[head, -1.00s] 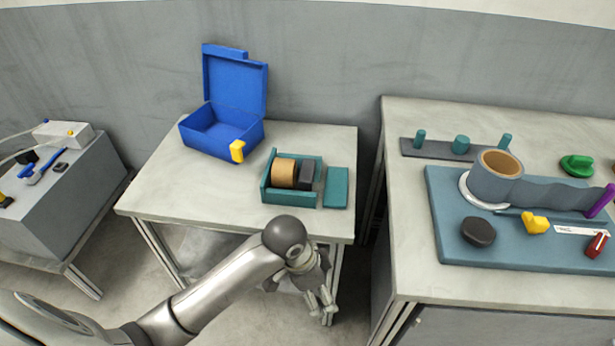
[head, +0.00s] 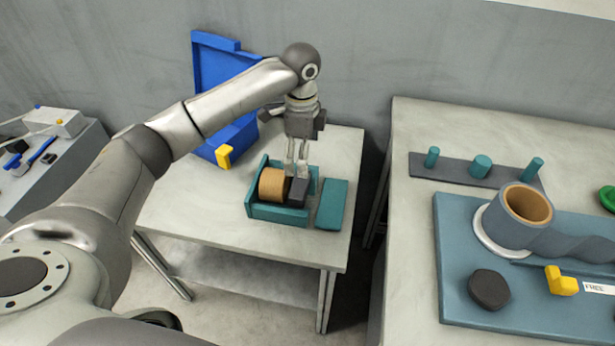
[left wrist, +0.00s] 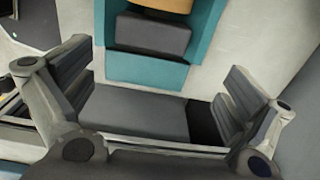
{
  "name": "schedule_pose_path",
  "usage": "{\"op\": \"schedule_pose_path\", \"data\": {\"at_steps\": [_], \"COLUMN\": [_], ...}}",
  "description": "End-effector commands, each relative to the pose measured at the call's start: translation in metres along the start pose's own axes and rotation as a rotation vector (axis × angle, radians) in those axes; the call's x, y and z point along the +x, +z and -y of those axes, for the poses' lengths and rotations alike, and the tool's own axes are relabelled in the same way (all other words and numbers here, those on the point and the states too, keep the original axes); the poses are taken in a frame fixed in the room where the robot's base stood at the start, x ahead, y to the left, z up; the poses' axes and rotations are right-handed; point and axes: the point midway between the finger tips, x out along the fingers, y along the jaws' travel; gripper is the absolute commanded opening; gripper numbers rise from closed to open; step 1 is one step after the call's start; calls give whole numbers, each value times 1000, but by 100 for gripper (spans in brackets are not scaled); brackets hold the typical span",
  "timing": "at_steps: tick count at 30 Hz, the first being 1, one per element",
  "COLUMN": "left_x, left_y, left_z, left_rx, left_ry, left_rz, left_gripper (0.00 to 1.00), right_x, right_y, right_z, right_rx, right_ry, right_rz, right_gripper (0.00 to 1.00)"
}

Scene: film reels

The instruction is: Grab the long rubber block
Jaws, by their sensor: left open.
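The long rubber block appears to be the dark grey block (head: 299,192) in the teal tray (head: 277,214), beside a tan roll (head: 271,185). The left wrist view shows a dark block (left wrist: 152,36) in the teal tray (left wrist: 146,72), near the top. My left gripper (head: 297,172) points down over the tray, its fingertips at the block's far end. I cannot tell whether they touch it. In the left wrist view its fingers (left wrist: 155,72) are wide apart. A grey surface between them is unclear. My right gripper is not in view.
A teal plate (head: 331,205) lies right of the tray. A blue case (head: 220,75) with a yellow latch (head: 224,157) stands behind my left arm. The right table holds a blue mat (head: 450,240) and a rack of pegs (head: 455,170). The front of the middle table is clear.

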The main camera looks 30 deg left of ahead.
Motion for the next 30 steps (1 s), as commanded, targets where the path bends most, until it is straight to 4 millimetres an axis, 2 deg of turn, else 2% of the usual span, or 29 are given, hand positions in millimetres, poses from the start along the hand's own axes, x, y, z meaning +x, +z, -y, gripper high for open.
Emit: {"op": "schedule_pose_path", "data": {"at_steps": [6, 10, 14, 21, 24, 30], "left_x": [36, 48, 58, 93, 100, 101], "left_y": [1, 1, 4, 9, 9, 9], "left_z": [-1, -1, -2, -5, -4, -4], "left_rx": [0, 0, -1, -1, 1, 1], "left_ry": [3, 1, 1, 2, 0, -1], "left_rz": [2, 1, 3, 2, 2, 1], "left_gripper": [100, 100, 100, 100, 100, 100], "right_x": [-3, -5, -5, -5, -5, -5], "right_y": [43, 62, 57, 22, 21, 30], "right_z": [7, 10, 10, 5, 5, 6], "right_rx": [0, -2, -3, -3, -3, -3], "right_ry": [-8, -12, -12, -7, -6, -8], "right_rz": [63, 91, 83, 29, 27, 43], "right_gripper": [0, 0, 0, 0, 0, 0]}}
